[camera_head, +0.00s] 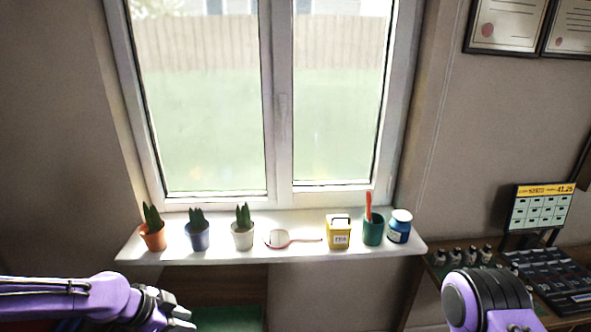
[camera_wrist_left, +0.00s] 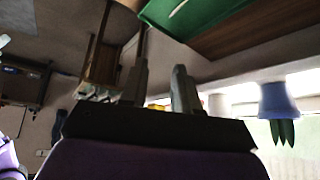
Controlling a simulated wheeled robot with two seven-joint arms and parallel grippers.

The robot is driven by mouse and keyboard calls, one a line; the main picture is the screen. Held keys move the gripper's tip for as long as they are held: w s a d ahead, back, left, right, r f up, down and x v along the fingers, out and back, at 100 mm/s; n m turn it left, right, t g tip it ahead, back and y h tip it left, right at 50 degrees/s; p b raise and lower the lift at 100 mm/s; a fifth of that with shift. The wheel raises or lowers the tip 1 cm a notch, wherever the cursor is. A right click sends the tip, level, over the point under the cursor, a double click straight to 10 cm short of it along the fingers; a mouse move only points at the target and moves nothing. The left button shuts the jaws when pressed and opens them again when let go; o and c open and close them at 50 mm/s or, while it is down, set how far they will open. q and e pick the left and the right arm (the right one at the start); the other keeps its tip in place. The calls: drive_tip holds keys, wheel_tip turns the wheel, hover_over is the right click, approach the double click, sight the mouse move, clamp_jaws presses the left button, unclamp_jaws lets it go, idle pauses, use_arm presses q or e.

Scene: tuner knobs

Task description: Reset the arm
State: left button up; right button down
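My left arm comes in from the left, low in the head view, in front of and below the white window sill. Its left gripper (camera_head: 184,312) points to the right and holds nothing that I can see. In the left wrist view the two fingers (camera_wrist_left: 160,88) stand apart with a gap between them. My right arm (camera_head: 488,298) shows only as a purple and black part at the bottom right of the head view. Its gripper is out of the picture.
The white sill (camera_head: 185,255) bears an orange pot (camera_head: 153,237), a blue pot (camera_head: 197,236), a white pot (camera_head: 242,236), a hand mirror (camera_head: 280,239), a yellow box (camera_head: 338,235), a green cup (camera_head: 373,231) and a blue jar (camera_head: 400,228). A mixer-like panel (camera_head: 552,277) stands right.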

use_arm(q)
drive_tip(key=s+f+n+t+y+b, duration=0.1)
drive_tip(key=s+f+n, duration=0.1)
drive_tip(key=f+n, duration=0.3)
drive_tip(key=s+a+f+n+t+y+b, duration=0.1)
drive_tip(key=s+f+n+y+b, duration=0.1)
drive_tip(key=f+n, duration=0.3)
drive_tip(key=s+f+n+t+y+b, duration=0.1)
drive_tip(key=s+f+n+y+b, duration=0.1)
drive_tip(key=f+n, duration=0.4)
drive_tip(key=shift+a+n, duration=0.3)
drive_tip(key=shift+n, duration=0.4)
drive_tip(key=s+a+f+g+y+b, duration=0.1)
drive_tip(key=s+f+g+y+b, duration=0.1)
drive_tip(key=s+f, duration=0.5)
drive_tip(key=s+a+f+g+y+b, duration=0.1)
drive_tip(key=s+a+f+b, duration=0.1)
drive_tip(key=s+f, duration=0.5)
drive_tip(key=s+b, duration=0.1)
drive_tip(key=s, duration=0.5)
drive_tip(key=shift+s+f+n+g+y, duration=0.15)
drive_tip(key=shift+s+n+g+y, duration=0.25)
